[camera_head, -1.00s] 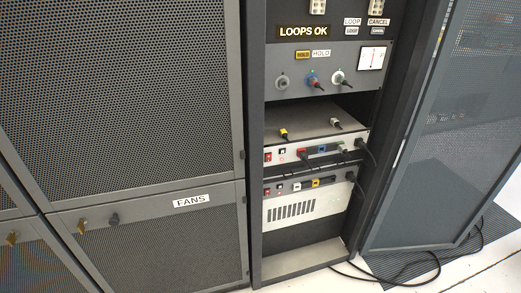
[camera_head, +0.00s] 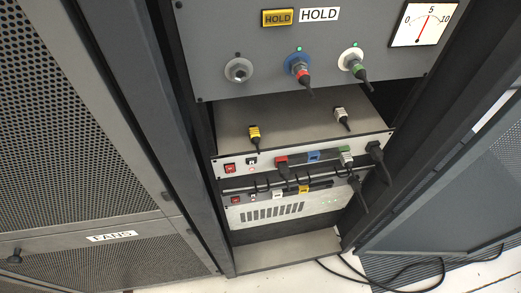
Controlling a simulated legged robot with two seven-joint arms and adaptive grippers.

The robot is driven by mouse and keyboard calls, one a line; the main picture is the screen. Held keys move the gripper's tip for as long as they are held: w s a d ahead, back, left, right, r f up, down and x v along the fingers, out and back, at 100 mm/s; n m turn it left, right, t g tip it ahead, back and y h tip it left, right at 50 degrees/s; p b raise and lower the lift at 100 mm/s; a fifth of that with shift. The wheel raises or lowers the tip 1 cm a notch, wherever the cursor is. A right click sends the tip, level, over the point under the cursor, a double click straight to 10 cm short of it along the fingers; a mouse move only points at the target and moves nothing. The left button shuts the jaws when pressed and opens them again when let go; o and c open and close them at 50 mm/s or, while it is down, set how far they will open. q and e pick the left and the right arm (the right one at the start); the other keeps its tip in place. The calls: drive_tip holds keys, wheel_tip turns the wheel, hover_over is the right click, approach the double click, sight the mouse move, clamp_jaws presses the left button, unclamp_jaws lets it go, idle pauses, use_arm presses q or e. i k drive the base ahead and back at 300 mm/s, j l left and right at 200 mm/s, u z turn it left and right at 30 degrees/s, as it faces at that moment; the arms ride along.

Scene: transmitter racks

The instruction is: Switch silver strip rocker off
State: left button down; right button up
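Two pale-fronted units sit one above the other in the open rack bay. Which of the two is the task's silver strip I cannot tell for sure. The on or off position of either rocker is too small to read. Neither of my grippers is in view.
Plugs, including a red one (camera_head: 282,163), and a black cable plug (camera_head: 378,160) crowd the strip's right part. A grey panel with HOLD button (camera_head: 278,17), connectors and meter (camera_head: 425,24) overhangs above. An open mesh door (camera_head: 470,190) stands right; cables lie on the floor.

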sight(230, 168)
drive_tip(key=i+l, duration=0.15)
drive_tip(key=l, duration=0.3)
drive_tip(key=i+l, duration=0.1)
drive_tip(key=l, duration=0.35)
drive_tip(key=i+l, duration=0.15)
drive_tip(key=l, duration=0.3)
